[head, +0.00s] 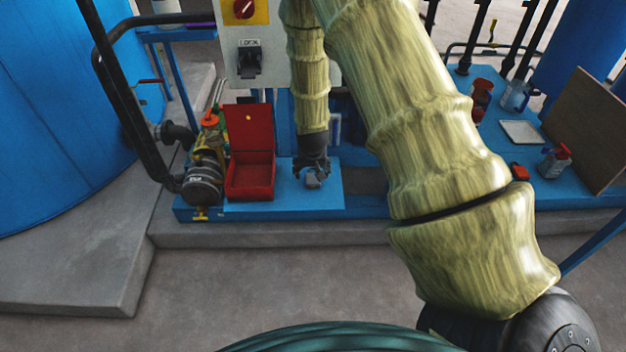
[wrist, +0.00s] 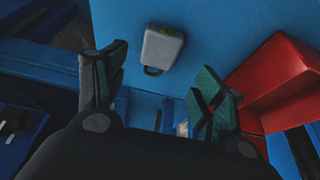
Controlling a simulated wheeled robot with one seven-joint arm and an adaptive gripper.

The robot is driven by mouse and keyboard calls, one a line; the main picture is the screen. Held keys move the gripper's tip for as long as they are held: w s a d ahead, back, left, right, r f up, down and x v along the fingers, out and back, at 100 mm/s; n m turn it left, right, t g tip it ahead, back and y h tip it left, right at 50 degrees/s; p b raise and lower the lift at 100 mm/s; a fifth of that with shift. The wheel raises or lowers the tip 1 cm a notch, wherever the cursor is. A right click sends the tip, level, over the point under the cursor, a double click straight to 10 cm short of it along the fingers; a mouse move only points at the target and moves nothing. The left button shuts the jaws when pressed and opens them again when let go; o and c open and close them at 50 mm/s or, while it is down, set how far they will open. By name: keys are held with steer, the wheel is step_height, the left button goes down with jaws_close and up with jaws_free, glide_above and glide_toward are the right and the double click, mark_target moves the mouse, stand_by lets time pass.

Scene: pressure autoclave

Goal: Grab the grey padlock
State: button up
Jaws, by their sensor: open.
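The grey padlock (wrist: 162,47) lies on the blue surface in the wrist view, its dark shackle towards my gripper. My gripper (wrist: 163,72) is open. Its two dark green-tipped fingers stand apart, left and right of the padlock in the picture, with nothing between them held. In the head view my gripper (head: 312,168) points down close over the blue platform, and a small part of the padlock (head: 312,180) shows at its fingertips. I cannot tell how much height is left between the fingers and the padlock.
A red box (head: 250,178) with its lid up stands left of my gripper; red also shows in the wrist view (wrist: 275,75). A pump (head: 204,182) is further left. A control panel (head: 240,65) stands behind. The blue platform (head: 335,198) is clear in front.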

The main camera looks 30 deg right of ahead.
mark_target(313, 175)
steer(key=shift+d+p+x, duration=0.2)
steer(key=shift+p+x, duration=0.15)
steer(key=shift+x, duration=2.3)
steer(key=shift+c, duration=0.2)
steer(key=c, duration=1.1)
steer(key=shift+r, duration=0.1)
steer(key=shift+c, duration=0.2)
